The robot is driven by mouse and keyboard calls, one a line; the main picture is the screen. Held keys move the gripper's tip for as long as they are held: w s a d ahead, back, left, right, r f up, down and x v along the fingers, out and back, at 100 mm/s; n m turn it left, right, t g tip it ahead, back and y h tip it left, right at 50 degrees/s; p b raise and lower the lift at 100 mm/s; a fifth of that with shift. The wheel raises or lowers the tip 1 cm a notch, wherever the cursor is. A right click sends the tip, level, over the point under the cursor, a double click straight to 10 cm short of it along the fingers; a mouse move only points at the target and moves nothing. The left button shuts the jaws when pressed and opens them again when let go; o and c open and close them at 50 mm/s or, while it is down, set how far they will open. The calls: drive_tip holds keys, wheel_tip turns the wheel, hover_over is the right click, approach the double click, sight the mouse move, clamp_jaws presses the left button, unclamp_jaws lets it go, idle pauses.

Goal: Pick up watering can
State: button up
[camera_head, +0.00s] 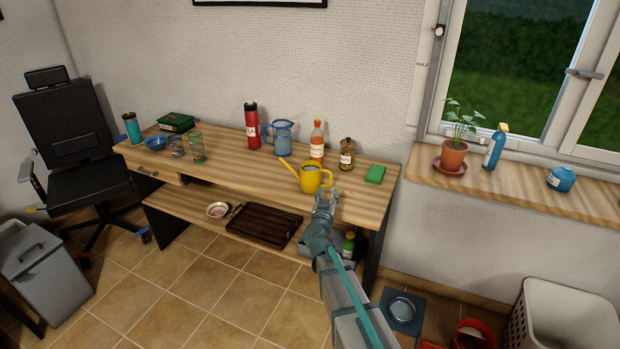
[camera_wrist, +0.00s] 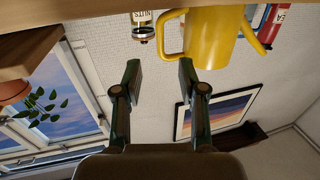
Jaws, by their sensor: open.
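The yellow watering can (camera_head: 310,180) stands upright near the front edge of the wooden desk (camera_head: 230,172), its spout pointing left. My gripper (camera_head: 325,194) is just in front of the can, at its right side by the handle. In the wrist view, which is upside down, the can (camera_wrist: 212,34) is ahead of the fingers and its handle lies at upper left. My gripper (camera_wrist: 160,75) is open there, with nothing between its two fingers. In the head view the arm's end overlaps the desk edge and the fingers are small.
Behind the can stand an orange-capped bottle (camera_head: 317,142), a brown jar (camera_head: 347,155), a blue pitcher (camera_head: 279,137) and a red bottle (camera_head: 251,127). A green box (camera_head: 375,174) lies to the right. A lower shelf holds a dark tray (camera_head: 264,226).

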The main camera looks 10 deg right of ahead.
sight(330, 178)
drive_tip(key=x, duration=0.7)
drive_tip(key=shift+w+d+r, duration=0.1)
drive_tip(key=shift+w+r, duration=0.15)
drive_tip(key=shift+w, duration=0.1)
clamp_jaws()
